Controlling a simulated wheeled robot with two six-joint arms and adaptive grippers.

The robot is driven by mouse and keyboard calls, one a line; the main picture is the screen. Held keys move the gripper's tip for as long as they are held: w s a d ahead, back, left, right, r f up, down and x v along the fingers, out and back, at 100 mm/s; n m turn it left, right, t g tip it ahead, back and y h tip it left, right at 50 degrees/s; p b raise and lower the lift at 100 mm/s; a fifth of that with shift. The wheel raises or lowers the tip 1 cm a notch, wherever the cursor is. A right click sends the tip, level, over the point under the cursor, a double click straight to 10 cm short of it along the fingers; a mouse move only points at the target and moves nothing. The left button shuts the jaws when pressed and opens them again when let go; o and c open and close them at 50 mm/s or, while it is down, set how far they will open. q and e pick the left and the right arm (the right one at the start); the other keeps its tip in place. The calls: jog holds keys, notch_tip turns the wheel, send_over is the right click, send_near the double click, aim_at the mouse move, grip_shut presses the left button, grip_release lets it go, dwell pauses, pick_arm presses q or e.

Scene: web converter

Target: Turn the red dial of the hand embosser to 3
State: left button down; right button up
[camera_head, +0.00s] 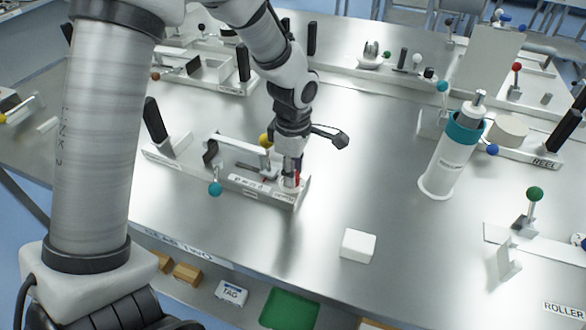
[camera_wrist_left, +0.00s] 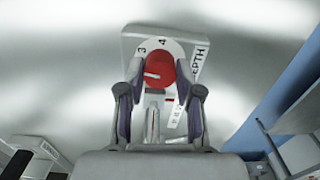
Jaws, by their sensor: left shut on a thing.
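The hand embosser (camera_head: 235,180) lies on the metal table, a pale base with a bar above it and a teal ball knob at its front. My left gripper (camera_head: 291,176) points down at its right end. In the left wrist view, the fingers (camera_wrist_left: 160,90) are shut on the sides of the red dial (camera_wrist_left: 159,66). A white mark on the dial lies roughly sideways. Printed 3 and 4 show on the white scale (camera_wrist_left: 150,46) beyond it, beside a DEPTH label (camera_wrist_left: 201,64). Which number the mark points to is unclear. My right gripper is not in view.
A white block (camera_head: 358,245) lies to the right of the embosser. A white bottle with a teal band (camera_head: 453,153) stands further right. Other devices with ball knobs line the back and right. The table between the block and the bottle is clear.

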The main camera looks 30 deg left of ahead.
pick_arm(q)
jog(key=shift+s+r+m+p, duration=0.1)
jog(key=shift+r+m+p, duration=0.15)
jog(key=shift+m+p, duration=0.8)
jog(key=shift+f+m, duration=0.1)
jog(key=shift+m, duration=0.75)
jog(key=shift+f+m, duration=0.2)
jog(key=shift+m, duration=0.3)
jog(key=c, duration=1)
grip_release()
jog(key=shift+c, duration=0.2)
jog(key=shift+o, duration=1.4)
